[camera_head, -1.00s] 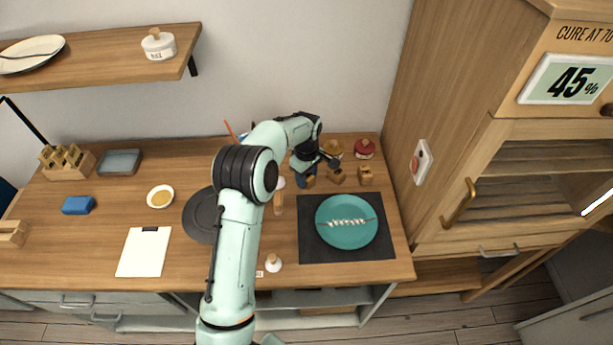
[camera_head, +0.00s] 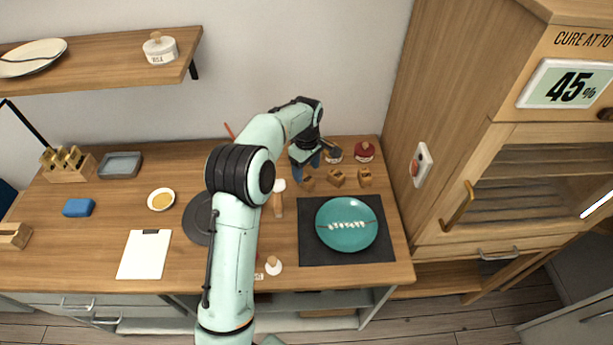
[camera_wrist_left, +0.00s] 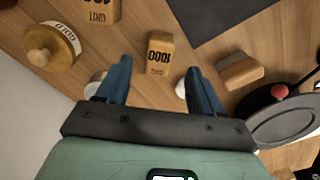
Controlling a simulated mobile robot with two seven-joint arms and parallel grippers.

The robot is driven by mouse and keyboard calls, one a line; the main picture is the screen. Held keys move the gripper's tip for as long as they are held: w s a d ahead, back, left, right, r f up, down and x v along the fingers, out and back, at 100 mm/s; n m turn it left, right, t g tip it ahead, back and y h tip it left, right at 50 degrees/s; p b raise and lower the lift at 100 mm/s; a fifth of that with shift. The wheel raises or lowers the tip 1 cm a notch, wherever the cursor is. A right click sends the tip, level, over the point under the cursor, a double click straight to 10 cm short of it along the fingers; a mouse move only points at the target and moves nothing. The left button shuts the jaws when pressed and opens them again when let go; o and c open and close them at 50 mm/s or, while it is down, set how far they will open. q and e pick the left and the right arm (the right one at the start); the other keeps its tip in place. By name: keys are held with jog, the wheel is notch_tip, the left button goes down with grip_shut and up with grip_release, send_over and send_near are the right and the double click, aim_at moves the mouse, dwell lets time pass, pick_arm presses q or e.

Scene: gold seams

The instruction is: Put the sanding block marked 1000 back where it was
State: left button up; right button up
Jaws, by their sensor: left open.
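The sanding block marked 1000 (camera_wrist_left: 159,53) is a small wooden block standing on the table, its number facing my left wrist camera. In the head view it appears to be the leftmost block (camera_head: 308,184) of the small row. My left gripper (camera_head: 306,168) is behind it, pointing down with blue fingers. In the left wrist view the fingers (camera_wrist_left: 158,78) are spread apart, with the block showing between and beyond their tips. I see no contact. Another marked block (camera_wrist_left: 98,8) stands beside it, its number partly cut off. My right gripper is in neither view.
A lidded jar (camera_wrist_left: 50,45) stands close to the left gripper. A red-lidded jar (camera_head: 364,151) and a third block (camera_head: 365,177) are farther right. A teal plate (camera_head: 347,224) sits on a dark mat (camera_head: 385,250) in front. A wooden-handled tool (camera_head: 278,205) lies to the left.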

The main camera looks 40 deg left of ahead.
aim_at(307, 178)
pick_arm(q)
notch_tip(307, 178, up, 6)
jog(key=shift+r+p, duration=0.2)
jog(key=shift+p, duration=0.1)
dwell(0.5)
